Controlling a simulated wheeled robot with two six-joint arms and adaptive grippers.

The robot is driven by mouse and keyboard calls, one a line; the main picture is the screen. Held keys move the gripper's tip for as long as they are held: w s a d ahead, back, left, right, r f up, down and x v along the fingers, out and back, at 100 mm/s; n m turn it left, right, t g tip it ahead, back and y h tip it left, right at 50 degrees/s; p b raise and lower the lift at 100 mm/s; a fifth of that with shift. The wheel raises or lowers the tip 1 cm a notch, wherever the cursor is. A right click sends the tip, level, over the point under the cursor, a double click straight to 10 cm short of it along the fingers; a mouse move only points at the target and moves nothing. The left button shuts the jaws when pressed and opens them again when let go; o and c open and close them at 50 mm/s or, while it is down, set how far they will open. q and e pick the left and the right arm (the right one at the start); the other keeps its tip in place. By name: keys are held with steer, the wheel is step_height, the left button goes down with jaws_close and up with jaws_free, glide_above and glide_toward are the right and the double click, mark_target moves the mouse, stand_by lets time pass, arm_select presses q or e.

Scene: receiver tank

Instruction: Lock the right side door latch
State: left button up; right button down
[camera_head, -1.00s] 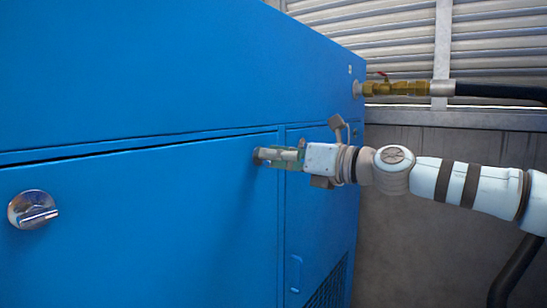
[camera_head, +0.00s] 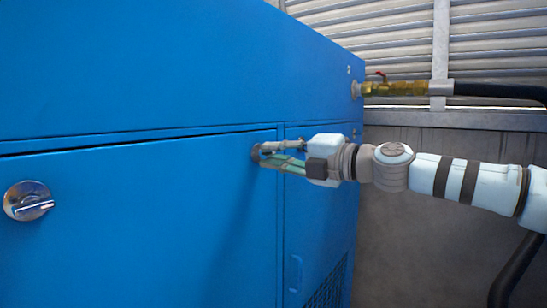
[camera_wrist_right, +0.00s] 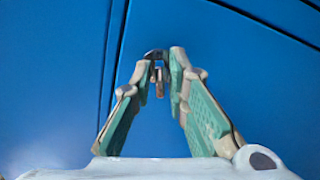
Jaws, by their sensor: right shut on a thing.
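The right side door latch (camera_wrist_right: 158,82) is a small metallic latch near the upper right corner of the large blue door (camera_head: 130,230). In the head view it is mostly hidden behind my right fingertips. My right gripper (camera_head: 261,153) reaches in from the right and is shut on the latch. In the wrist view the green-padded fingers of my right gripper (camera_wrist_right: 162,62) converge at the latch, with part of it showing between the tips. My left gripper is not in view.
A second round chrome latch (camera_head: 27,201) sits at the door's left, its handle nearly horizontal. A narrower blue panel (camera_head: 310,230) with a grille is to the right. A brass valve (camera_head: 395,88) with a dark hose (camera_head: 500,92) stands above my right arm.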

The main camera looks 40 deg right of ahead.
steer(key=shift+f+m, duration=0.15)
steer(key=shift+m, duration=1.35)
steer(key=shift+a+b, duration=0.1)
steer(key=shift+b, duration=0.2)
steer(key=c, duration=1.7)
jaws_free()
